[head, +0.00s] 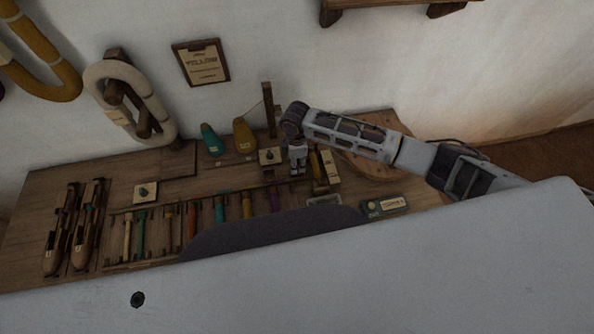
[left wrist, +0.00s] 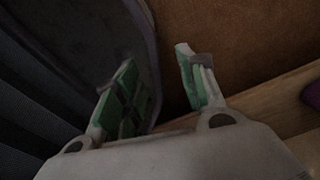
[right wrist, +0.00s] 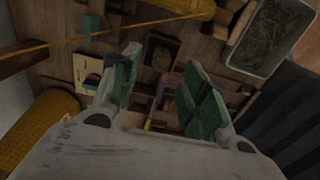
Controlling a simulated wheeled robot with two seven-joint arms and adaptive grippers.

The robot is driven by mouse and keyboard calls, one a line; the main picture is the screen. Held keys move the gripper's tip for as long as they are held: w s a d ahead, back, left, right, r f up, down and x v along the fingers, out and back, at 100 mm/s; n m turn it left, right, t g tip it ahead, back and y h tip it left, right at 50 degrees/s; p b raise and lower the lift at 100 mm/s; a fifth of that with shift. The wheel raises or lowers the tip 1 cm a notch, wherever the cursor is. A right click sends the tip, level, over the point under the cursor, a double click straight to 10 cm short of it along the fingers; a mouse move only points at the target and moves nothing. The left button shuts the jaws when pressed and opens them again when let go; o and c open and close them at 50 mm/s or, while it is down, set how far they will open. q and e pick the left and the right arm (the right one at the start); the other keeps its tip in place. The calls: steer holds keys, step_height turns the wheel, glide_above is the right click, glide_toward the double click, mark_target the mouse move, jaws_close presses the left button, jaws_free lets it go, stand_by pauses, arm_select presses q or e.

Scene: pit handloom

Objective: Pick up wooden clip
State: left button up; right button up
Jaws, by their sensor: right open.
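I cannot pick out the wooden clip for certain in any view. My right gripper (head: 298,168) hangs over the back of the wooden workbench (head: 60,205), near the yellow cone (head: 244,137). In the right wrist view my right gripper (right wrist: 163,57) has its green-padded fingers apart, with nothing held between them. Small wooden pieces (right wrist: 238,22) show beyond its right finger, beside a grey tray (right wrist: 282,32). My left gripper (left wrist: 157,58) has its fingers apart and is empty in the left wrist view, well below or beside the bench; it is outside the head view.
Several coloured bobbins (head: 192,222) lie in a rack, with two wooden shuttles (head: 75,228) at left. A teal cone (head: 212,140) stands at the back. An upright post (head: 269,110) rises near my right gripper, and a taut yellow thread (right wrist: 120,32) crosses its wrist view.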

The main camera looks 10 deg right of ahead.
step_height(320, 180, down, 3)
steer(key=shift+d, duration=0.15)
steer(key=shift+f, duration=0.7)
arm_select(q)
steer(key=shift+d, duration=0.7)
steer(key=shift+a, duration=0.1)
arm_select(e)
steer(key=c, duration=0.9)
arm_select(q)
steer(key=shift+a, duration=0.65)
arm_select(e)
steer(key=shift+o, duration=0.2)
